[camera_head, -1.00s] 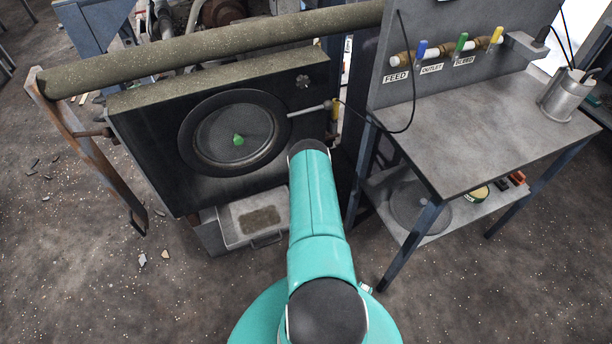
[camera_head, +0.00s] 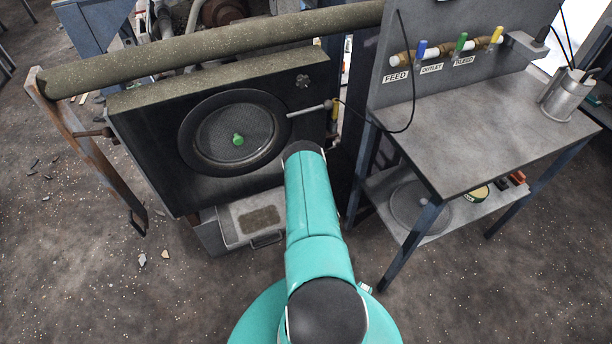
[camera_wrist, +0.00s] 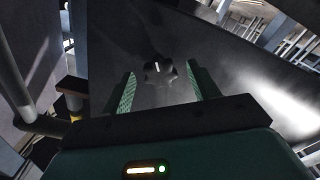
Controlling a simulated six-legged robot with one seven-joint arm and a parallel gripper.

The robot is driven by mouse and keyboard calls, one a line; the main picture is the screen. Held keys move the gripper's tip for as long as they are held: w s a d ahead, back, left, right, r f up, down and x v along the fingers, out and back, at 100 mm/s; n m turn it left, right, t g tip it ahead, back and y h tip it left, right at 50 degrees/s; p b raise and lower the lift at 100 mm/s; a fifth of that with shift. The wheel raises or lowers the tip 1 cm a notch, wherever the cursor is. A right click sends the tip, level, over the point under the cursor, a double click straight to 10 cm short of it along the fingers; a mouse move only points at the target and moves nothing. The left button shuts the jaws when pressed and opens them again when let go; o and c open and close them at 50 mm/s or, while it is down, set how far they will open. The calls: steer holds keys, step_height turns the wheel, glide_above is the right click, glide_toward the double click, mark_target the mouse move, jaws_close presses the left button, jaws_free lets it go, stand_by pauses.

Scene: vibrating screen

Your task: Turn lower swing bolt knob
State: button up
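A dark lobed knob (camera_wrist: 158,70) with a pale line on it shows in the wrist view against a dark panel. My gripper (camera_wrist: 160,78) has its two green fingers spread apart, one on each side of the knob, with visible gaps. I cannot tell how deep the knob sits between the fingertips. In the head view, another lobed knob (camera_head: 303,81) sits at the upper right of the dark panel (camera_head: 150,150). My arm hides the panel's lower right corner and my gripper there.
A round cover (camera_head: 187,150) with a green centre piece (camera_head: 238,140) is on the panel. A rod (camera_head: 305,110) sticks out at its right. A thick pipe (camera_head: 200,50) runs above. A tray (camera_head: 235,235) lies below. A table (camera_head: 490,130) with valves stands at right.

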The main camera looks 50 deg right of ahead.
steer(key=v, duration=1.4)
stand_by(0.4)
